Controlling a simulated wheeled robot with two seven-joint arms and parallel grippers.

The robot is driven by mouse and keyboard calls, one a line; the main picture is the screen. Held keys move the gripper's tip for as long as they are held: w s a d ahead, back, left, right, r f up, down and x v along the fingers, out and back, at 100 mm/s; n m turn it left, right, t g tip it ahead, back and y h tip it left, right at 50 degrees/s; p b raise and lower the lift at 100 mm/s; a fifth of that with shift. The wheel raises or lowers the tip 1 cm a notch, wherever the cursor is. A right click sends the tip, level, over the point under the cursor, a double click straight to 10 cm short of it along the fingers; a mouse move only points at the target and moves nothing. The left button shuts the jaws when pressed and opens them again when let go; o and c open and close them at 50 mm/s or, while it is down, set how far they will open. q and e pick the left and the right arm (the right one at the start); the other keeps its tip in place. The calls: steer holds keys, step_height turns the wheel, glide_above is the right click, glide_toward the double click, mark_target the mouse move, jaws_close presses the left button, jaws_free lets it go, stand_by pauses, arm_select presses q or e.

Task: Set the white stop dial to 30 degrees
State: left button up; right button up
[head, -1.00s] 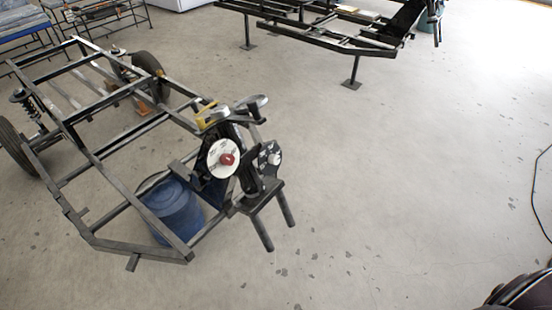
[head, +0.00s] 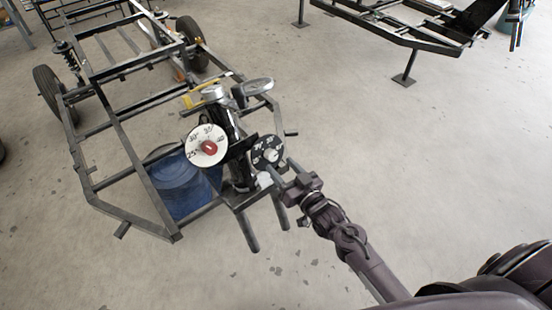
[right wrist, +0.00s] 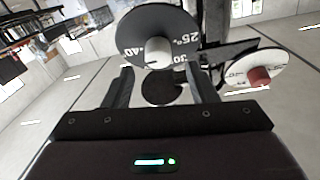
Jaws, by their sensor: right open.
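The white stop dial (head: 199,157), a round white disc with dark numbers and a red knob (head: 208,147), stands on the bracket at the front of the frame. It also shows at the right in the right wrist view (right wrist: 240,69). Beside it is a black dial (head: 261,160) with a white knob (head: 271,156). My right gripper (head: 280,167) is open and points at the black dial, not the white one. In the right wrist view the white knob is just beyond and between the fingers (right wrist: 158,80), with no clear contact. My left gripper is not in view.
The dark metal frame (head: 130,150) with wheels fills the left. A yellow item (head: 203,96) and silver round parts (head: 258,86) sit above the dials. The floor right of the bracket is clear.

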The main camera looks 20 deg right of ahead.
mark_target(274, 157)
steer(key=shift+x, duration=2)
steer(key=shift+d+f, duration=0.1)
steer(key=c, duration=1)
